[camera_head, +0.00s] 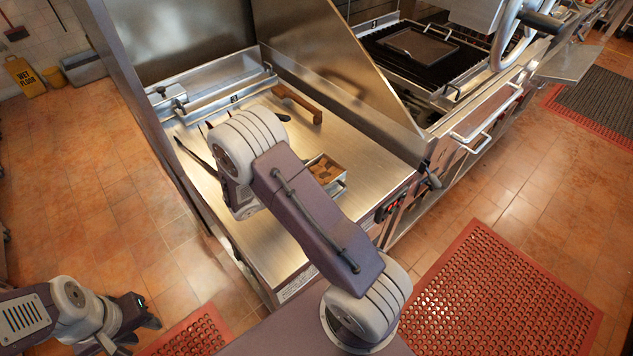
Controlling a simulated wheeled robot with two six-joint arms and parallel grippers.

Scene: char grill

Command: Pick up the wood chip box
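The wood chip box (337,188) is a small metal tray with brown wood chips (324,170) in it. It sits on the steel counter right of the middle, its left part hidden behind my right arm. My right arm rises across the middle of the view and bends over the counter. Its gripper is hidden behind the arm, so I cannot see its fingers or whether they touch the box. My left gripper (136,318) is at the lower left, over the floor beside the counter and far from the box. Its dark fingers are too small and overlapped to tell their opening.
The steel counter (352,139) has a wooden-handled tool (297,103) at the back and a dark rod (196,157) at the left. A metal partition (335,60) separates it from the char grill (443,73) at the right. Bare counter shows behind the box.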

